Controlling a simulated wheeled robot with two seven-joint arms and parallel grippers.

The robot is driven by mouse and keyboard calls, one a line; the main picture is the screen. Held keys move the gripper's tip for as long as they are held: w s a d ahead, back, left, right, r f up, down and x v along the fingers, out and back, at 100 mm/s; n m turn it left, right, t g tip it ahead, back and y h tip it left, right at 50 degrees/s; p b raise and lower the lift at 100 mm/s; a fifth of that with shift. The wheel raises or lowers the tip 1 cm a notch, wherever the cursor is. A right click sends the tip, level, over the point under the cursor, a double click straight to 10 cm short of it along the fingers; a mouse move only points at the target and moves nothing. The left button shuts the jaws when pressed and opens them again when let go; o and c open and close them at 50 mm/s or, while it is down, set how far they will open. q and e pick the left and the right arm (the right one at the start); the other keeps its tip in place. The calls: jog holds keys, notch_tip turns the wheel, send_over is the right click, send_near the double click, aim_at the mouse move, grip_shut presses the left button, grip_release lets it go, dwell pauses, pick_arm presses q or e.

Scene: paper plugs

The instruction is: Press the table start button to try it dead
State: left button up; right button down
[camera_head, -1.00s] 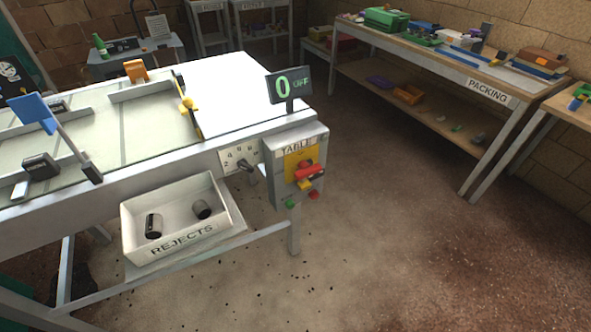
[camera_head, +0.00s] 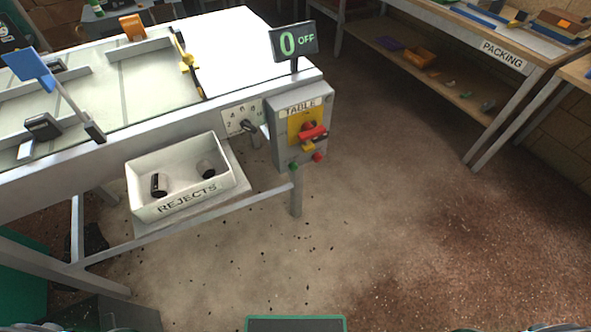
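The grey control box labelled TABLE (camera_head: 285,140) hangs at the table's front right corner. It has a yellow plate with a red switch handle (camera_head: 314,134) and a small yellow piece below the handle. A green button (camera_head: 293,167) sits at the box's lower left, and a red button (camera_head: 318,157) at its lower right. Neither gripper is in view; only small dark parts, perhaps of my own body, show at the bottom edge.
A white REJECTS box (camera_head: 180,199) with two dark cylinders stands left of the control box, below the tabletop. A dial with a lever (camera_head: 246,122) is beside the control box. A PACKING bench (camera_head: 503,56) stands at the back right. The floor before the control box is clear.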

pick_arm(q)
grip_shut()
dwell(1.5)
